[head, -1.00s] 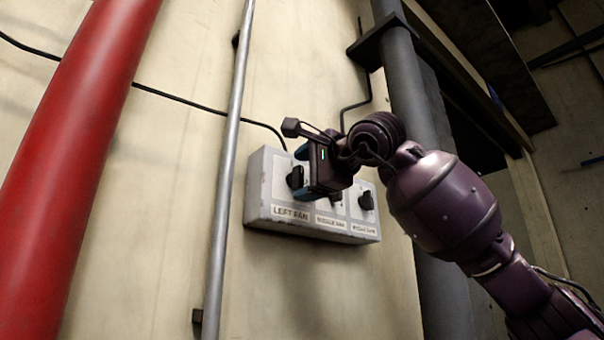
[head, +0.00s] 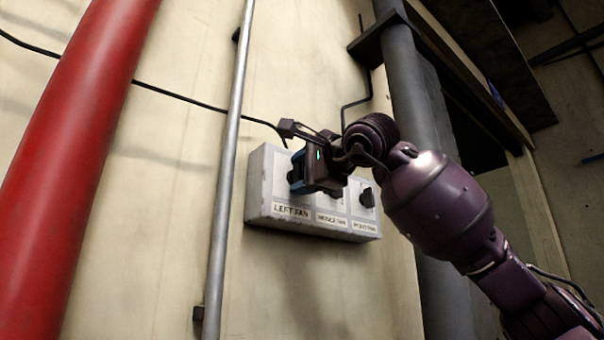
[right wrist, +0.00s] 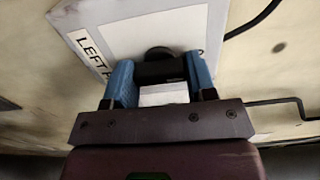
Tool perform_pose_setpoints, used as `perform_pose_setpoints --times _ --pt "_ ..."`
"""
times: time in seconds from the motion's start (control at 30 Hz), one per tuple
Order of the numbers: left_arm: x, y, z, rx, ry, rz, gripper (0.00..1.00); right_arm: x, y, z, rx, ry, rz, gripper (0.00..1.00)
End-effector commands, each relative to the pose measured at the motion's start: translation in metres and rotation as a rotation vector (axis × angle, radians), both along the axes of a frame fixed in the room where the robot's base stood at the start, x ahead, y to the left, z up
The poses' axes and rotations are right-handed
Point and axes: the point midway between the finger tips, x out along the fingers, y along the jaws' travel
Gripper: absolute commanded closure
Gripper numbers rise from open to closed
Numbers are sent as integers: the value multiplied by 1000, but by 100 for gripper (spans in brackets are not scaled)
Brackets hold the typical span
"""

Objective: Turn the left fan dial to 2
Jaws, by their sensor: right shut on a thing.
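A pale grey control box (head: 262,205) on the wall carries three black dials over white labels. The left one, above the "LEFT FAN" label (head: 291,211), is the left fan dial (right wrist: 158,70). My right gripper (head: 299,176) is at this dial and hides most of it in the head view. In the right wrist view, its two blue-padded fingers (right wrist: 159,63) stand on either side of the black dial and are shut on it. I cannot read the dial's setting. My left gripper is not in view.
The right dial (head: 367,197) is clear, and the middle dial is mostly hidden behind my gripper. A thin metal pipe (head: 228,180) runs just left of the box, with a thick red pipe (head: 85,140) further left. A grey column (head: 408,90) stands to the right.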

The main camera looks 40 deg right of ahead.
Motion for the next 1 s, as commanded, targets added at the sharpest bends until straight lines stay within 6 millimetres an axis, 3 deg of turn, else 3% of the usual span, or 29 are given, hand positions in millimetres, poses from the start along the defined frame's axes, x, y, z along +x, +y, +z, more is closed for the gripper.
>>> perform_pose_setpoints --times 0.37,1.0 --pt "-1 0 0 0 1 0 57 1 1 -1 187 18 1 73" --pt "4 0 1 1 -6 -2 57 1 1 -1 787 66 0 73"
